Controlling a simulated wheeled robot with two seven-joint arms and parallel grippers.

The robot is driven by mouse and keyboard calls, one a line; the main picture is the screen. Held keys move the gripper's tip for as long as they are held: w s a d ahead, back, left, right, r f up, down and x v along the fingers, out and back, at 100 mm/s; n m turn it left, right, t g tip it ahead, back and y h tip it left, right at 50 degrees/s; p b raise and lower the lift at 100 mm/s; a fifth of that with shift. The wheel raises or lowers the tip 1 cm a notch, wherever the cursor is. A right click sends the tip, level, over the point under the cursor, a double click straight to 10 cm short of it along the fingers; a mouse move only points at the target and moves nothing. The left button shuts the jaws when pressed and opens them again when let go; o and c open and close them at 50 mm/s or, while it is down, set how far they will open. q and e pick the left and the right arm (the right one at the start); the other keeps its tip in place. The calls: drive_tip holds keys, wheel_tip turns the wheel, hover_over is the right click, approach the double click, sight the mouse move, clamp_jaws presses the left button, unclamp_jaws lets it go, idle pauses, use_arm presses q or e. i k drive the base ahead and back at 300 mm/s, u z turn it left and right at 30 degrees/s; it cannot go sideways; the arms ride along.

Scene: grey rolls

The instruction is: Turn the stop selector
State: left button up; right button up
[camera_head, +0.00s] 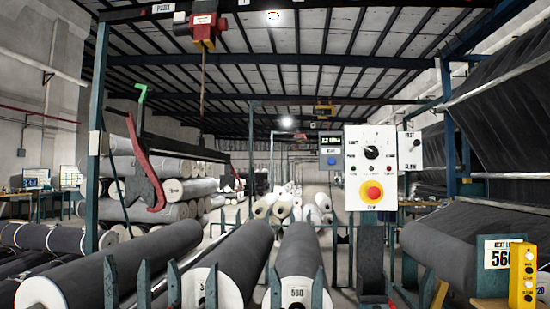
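A white control panel (369,135) faces me right of centre, mounted upright. A round black selector knob (371,152) with a white pointer mark sits in its upper half, with small labels around it that are hard to read. Below it is a red mushroom button (372,192) on a yellow disc, with small print under it. A green lamp (353,169) and a red lamp (389,170) flank the panel's middle. A smaller white box (409,151) to the right has its own small dark knob. Neither of my grippers shows in this view.
Large grey rolls (222,262) lie on a rack with teal posts in front. A grey roll (450,245) and a yellow button box (522,275) are at right. A hoist (203,25) hangs above a beam with a red hook (146,165). A blue box (332,152) stands behind.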

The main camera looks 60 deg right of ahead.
sight(370, 152)
drive_tip(key=z, duration=0.3)
drive_tip(key=i, duration=1.45)
drive_tip(key=z, duration=0.8)
